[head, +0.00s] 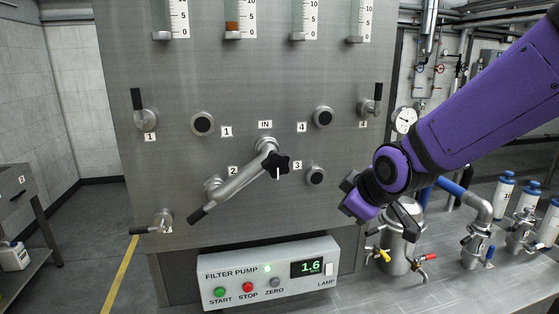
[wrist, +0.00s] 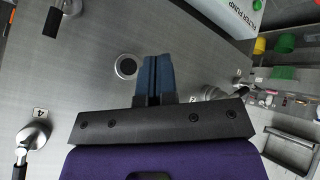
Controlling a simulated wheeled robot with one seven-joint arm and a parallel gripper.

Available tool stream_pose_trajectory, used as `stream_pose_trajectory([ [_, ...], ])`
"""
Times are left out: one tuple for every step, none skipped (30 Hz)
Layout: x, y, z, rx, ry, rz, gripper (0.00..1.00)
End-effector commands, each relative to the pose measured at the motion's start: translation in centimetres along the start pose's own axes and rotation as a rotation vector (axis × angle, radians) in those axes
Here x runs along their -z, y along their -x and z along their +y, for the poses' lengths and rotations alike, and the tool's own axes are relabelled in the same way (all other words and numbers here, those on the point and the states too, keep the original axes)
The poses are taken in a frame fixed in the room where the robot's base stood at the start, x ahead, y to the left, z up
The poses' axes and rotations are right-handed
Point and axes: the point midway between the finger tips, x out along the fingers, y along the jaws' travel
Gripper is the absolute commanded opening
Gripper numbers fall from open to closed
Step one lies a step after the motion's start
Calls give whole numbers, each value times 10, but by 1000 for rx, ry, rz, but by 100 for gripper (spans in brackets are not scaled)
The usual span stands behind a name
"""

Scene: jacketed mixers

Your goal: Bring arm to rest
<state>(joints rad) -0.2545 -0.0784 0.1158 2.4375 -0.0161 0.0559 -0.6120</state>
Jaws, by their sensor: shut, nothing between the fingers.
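My purple arm (head: 480,105) reaches in from the right in the head view. Its end hangs in front of the right edge of the grey panel, beside port 3. My gripper (wrist: 154,65) shows in the wrist view with its two blue fingers together and nothing between them. The fingers point toward the panel face near a round dark port (wrist: 126,67); I cannot tell how far apart they are. In the head view the fingertips are hard to make out.
The panel (head: 240,80) carries several valve handles and ports, and a swivel pipe with a black star knob (head: 277,164). A steel vessel (head: 398,250) with small taps stands below my wrist.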

Motion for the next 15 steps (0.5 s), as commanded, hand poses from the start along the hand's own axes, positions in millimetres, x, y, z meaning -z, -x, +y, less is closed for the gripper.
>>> stream_pose_trajectory([
  [-8, 18, 8, -14, -53, -18, 0],
  [-13, 28, 12, -18, -87, -33, 0],
  [-20, 41, 15, -23, -132, -53, 0],
  [-26, 51, 18, -27, -166, -67, 0],
  [-31, 61, 20, -31, -201, -81, 0],
  [-39, 74, 22, -36, -248, -99, 0],
  [-45, 83, 23, -41, -284, -112, 0],
  [-50, 93, 23, -45, -319, -125, 0],
  [-58, 106, 24, -51, -367, -143, 0],
  [-64, 116, 24, -56, -402, -155, 0],
  [-70, 125, 23, -60, -438, -167, 0],
  [-77, 138, 22, -66, -486, -183, 0],
  [-83, 147, 21, -70, -523, -195, 0],
  [-89, 156, 19, -74, -559, -207, 0],
  [-97, 168, 16, -80, -609, -222, 0],
])
